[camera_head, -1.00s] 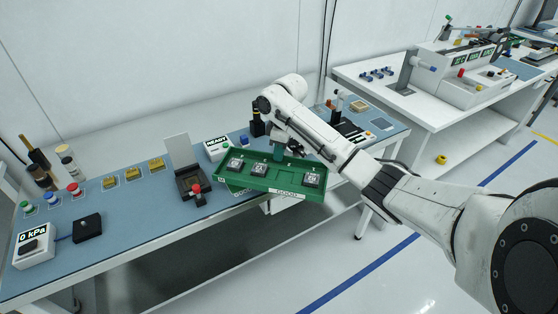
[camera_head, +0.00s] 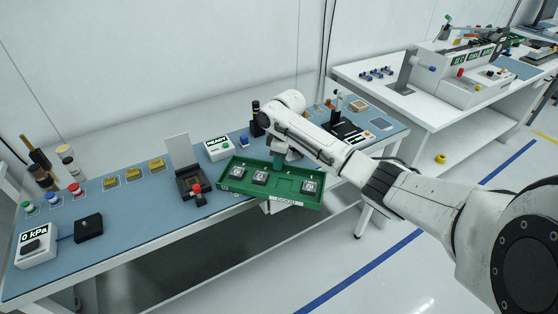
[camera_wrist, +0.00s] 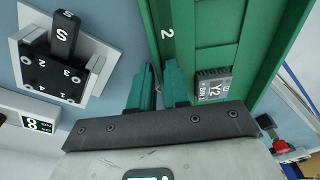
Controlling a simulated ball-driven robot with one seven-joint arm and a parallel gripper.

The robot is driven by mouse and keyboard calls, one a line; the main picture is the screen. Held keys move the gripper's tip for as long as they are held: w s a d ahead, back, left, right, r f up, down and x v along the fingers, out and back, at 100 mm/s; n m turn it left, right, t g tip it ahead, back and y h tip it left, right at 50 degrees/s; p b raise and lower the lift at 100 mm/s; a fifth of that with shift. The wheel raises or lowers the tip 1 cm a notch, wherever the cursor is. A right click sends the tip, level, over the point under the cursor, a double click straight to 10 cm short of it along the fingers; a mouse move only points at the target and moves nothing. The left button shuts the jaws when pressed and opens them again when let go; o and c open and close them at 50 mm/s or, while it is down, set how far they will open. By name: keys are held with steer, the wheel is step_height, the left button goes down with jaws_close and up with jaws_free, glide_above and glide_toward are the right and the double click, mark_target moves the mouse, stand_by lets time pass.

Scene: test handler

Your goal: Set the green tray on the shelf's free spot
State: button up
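The green tray (camera_head: 300,199) is at the bench's front edge, about level in the head view, with several grey chips in its compartments. My gripper (camera_head: 278,159) is at the tray's far side. One marked chip (camera_wrist: 213,86) lies inside the tray beside the right finger. The tray overlaps the front edge, and what is under it is hidden. I cannot pick out the shelf's free spot.
The blue-topped bench (camera_head: 130,215) holds a black socket stand (camera_head: 190,182) just left of the tray, a READY box (camera_head: 218,149) behind it and a black box (camera_head: 88,228) farther left. A second bench (camera_head: 400,95) stands at the right. Floor in front is clear.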

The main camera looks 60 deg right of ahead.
steer(key=shift+o, duration=1.2)
steer(key=shift+r, duration=0.1)
step_height(320, 180, up, 12)
steer(key=s+b, duration=0.1)
steer(key=shift+s+d, duration=0.15)
steer(key=shift+d, duration=0.05)
